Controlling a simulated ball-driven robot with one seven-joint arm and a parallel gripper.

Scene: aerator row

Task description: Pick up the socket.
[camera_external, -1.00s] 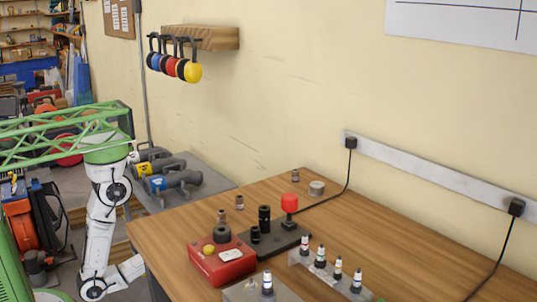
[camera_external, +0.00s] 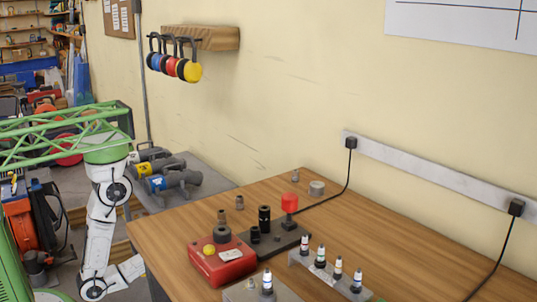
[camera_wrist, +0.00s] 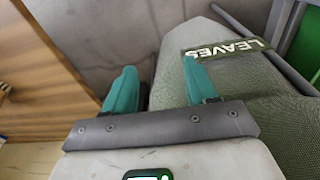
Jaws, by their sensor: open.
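Dark sockets stand on a black base plate (camera_external: 284,241) on the wooden table in the external view: a taller black one (camera_external: 264,219) and a shorter one (camera_external: 255,235). I cannot tell for sure which piece is the socket of the task. My gripper (camera_wrist: 160,88) shows in the wrist view with two teal fingers spread apart and nothing between them. It is away from the table top, facing a grey floor area and a green bag. No socket shows in the wrist view.
A red box (camera_external: 222,270) with a yellow button sits beside the plate. A red-topped post (camera_external: 289,203) stands on the plate. A rack of several bottles (camera_external: 339,268) is at the front right. The wooden table (camera_external: 400,248) is clear at right. A green bag (camera_wrist: 240,85) lies near my gripper.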

